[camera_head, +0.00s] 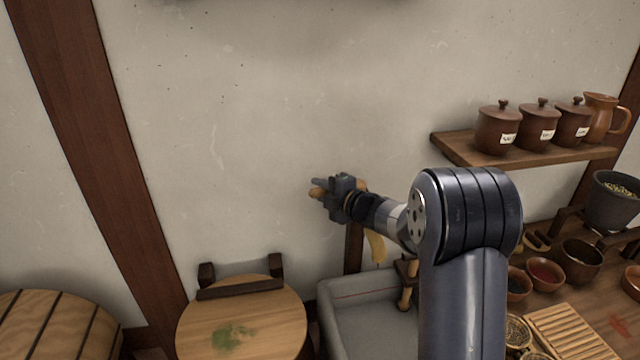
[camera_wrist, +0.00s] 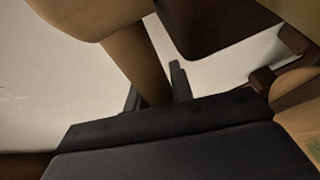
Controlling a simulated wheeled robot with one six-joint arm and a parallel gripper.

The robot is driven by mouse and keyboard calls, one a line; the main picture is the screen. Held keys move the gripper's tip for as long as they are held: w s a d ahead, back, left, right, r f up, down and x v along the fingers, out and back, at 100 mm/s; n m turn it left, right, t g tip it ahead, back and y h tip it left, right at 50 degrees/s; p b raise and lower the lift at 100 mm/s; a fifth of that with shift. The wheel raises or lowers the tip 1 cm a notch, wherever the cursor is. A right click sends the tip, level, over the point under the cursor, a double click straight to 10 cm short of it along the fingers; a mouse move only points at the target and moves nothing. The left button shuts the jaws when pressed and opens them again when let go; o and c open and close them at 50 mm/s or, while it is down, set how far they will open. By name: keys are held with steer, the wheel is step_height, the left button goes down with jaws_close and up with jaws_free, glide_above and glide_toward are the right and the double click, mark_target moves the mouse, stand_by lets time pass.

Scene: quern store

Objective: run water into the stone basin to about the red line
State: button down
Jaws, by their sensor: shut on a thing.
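The grey stone basin (camera_head: 329,312) stands below my arm in the head view. A thin red line (camera_head: 352,295) runs along its inner back wall. My arm hides its right part, and I cannot tell whether there is water in it. A pale curved spout-like piece (camera_head: 376,248) hangs above the basin beside a dark post (camera_head: 354,248). My gripper (camera_head: 320,188) is above and behind the basin, near the wall, shut on a wooden handle (camera_head: 316,193). In the wrist view, the handle (camera_wrist: 143,58) passes between the fingertips (camera_wrist: 155,92), below a larger rounded wooden part.
A round wooden lid (camera_head: 265,325) with a green stain is left of the basin, and a barrel (camera_head: 50,330) is farther left. A shelf (camera_head: 470,150) with lidded jars and a jug is at right, above a counter crowded with bowls. The wall left of my gripper is clear.

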steer(key=shift+s+d+n+g+y+p, duration=0.15)
steer(key=shift+s+n+g+y+p, duration=0.2)
steer(key=shift+s+n+g+y, duration=0.5)
steer(key=c, duration=1.2)
jaws_free()
steer(key=shift+c, duration=0.2)
steer(key=shift+d, duration=0.1)
steer(key=b+v, duration=0.2)
steer(key=v, duration=0.8)
steer(key=shift+s+d, duration=0.2)
steer(key=shift+d, duration=0.05)
